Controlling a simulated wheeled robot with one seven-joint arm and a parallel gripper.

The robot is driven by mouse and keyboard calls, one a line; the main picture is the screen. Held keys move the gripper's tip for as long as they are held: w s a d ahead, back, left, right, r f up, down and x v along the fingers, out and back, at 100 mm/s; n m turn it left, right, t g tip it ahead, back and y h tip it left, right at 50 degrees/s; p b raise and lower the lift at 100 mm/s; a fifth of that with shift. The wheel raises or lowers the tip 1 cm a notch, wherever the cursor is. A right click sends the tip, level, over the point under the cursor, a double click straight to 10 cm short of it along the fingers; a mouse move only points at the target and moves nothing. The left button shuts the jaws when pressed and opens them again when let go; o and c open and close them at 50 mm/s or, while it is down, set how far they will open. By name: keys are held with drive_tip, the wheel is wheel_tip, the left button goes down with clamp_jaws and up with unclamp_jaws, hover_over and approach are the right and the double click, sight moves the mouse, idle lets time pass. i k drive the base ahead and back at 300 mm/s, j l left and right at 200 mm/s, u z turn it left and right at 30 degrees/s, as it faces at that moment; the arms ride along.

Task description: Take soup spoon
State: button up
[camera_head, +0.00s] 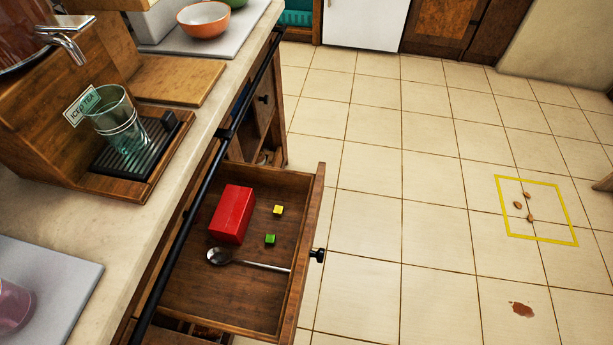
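The soup spoon (247,263) is silver metal and lies in the open wooden drawer (193,292). Its bowl points left and its handle runs right toward the drawer's front panel. A red box (231,214) lies behind the spoon in the same drawer. A small green cube (270,239) and a small yellow cube (278,210) lie to the right of the box. Nothing lies on the spoon. My gripper does not show in this view.
A dark rail (182,235) runs along the counter edge beside the drawer. The drawer's black knob (318,255) sticks out to the right. The tiled floor right of the drawer is mostly clear.

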sight(216, 255)
drive_tip(key=l+u, duration=1.2)
drive_tip(key=l, duration=0.15)
drive_tip(key=k, duration=0.05)
